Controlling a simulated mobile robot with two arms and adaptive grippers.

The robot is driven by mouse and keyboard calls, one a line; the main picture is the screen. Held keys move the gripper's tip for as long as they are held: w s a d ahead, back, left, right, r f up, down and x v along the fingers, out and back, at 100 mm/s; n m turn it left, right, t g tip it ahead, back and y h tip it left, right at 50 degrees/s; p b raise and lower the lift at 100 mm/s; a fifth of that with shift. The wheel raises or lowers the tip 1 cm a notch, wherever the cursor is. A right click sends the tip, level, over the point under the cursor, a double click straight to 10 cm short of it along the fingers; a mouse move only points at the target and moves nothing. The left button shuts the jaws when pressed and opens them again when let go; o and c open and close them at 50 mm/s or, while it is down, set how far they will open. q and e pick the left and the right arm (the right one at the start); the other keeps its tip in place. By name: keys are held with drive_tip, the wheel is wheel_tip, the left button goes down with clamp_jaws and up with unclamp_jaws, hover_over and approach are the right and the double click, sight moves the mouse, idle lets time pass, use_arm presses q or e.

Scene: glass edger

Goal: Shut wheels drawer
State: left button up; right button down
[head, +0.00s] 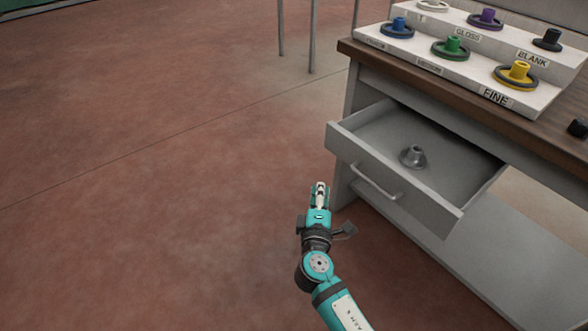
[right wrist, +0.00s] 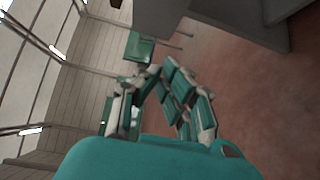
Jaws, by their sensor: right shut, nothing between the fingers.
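The grey wheels drawer (head: 408,199) stands pulled out from the bench on the right of the head view. A bar handle (head: 376,182) is on its front, and a small grey metal part (head: 413,157) lies inside it. My right gripper (head: 320,188) is shut and empty, to the left of the drawer front in the picture and apart from the handle. The right wrist view shows its fingers (right wrist: 165,90) close up, with nothing between them. My left gripper is not in view.
The bench top (head: 402,62) carries a stepped white rack (head: 475,70) of coloured wheels with labels such as GLOSS, BLANK and FINE. A black block (head: 578,128) is at the right edge. A grey lower shelf (head: 500,262) is below. The red floor on the left is clear.

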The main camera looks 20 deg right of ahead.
drive_tip(key=r, duration=0.2)
approach(335, 141)
drive_tip(key=w+a, duration=0.2)
drive_tip(key=w, duration=0.2)
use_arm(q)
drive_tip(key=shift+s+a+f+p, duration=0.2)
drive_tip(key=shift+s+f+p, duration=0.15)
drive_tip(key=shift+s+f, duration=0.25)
use_arm(e)
drive_tip(key=shift+w+d+f, duration=0.1)
drive_tip(key=shift+w+d, duration=0.05)
drive_tip(key=shift+d, duration=0.5)
drive_tip(key=shift+w+d+f, duration=0.15)
drive_tip(key=shift+d, duration=0.5)
drive_tip(key=shift+w+d+f, duration=0.1)
drive_tip(key=shift+w+d, duration=0.05)
drive_tip(key=shift+d, duration=0.5)
